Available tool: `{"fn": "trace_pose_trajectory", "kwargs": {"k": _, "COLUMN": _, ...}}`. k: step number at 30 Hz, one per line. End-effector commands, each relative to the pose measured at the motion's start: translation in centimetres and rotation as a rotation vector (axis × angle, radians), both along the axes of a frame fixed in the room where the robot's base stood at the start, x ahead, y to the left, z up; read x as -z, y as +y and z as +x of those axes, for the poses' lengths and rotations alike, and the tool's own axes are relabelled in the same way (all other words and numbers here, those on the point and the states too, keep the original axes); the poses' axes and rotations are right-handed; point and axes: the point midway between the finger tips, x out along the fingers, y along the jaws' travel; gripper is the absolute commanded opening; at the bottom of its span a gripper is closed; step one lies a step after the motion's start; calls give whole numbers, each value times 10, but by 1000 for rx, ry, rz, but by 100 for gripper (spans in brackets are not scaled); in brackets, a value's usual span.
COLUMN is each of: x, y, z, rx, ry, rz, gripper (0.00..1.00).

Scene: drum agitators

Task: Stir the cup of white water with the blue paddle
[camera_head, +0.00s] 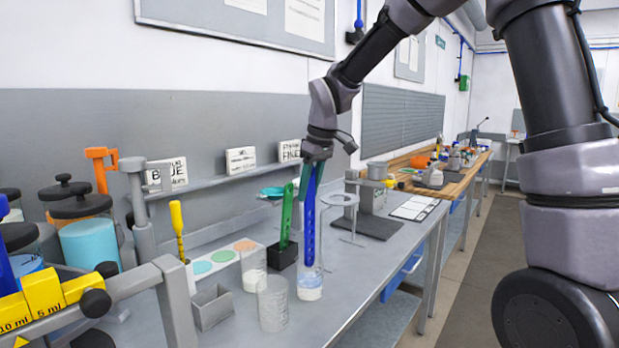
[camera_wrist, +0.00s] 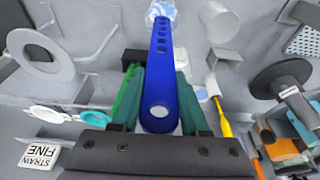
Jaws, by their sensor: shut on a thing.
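My gripper (camera_head: 312,180) is shut on the blue paddle (camera_head: 310,228), a long flat strip with holes, hanging almost upright. In the wrist view, the blue paddle (camera_wrist: 162,75) runs away between the gripper's green fingers (camera_wrist: 157,100). A clear cup (camera_head: 310,286) with whitish water in its bottom stands below. The paddle's lower end overlaps the cup in the head view and appears just above the water; whether it touches is unclear. The cup (camera_wrist: 161,11) also shows at the paddle's far end in the wrist view.
A green paddle (camera_head: 286,215) stands in a black holder (camera_head: 283,256) close left. Two other cups (camera_head: 253,268) (camera_head: 272,305) and a grey box (camera_head: 211,307) are nearby. A ring stand (camera_head: 340,200) is close right. The bench front right is clear.

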Motion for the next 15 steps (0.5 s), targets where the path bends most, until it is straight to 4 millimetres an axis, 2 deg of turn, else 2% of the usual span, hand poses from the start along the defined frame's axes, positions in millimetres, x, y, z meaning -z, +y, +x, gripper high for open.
{"fn": "trace_pose_trajectory", "kwargs": {"k": 15, "x": 52, "y": 0, "z": 0, "rx": 0, "ry": 1, "rz": 0, "gripper": 0}}
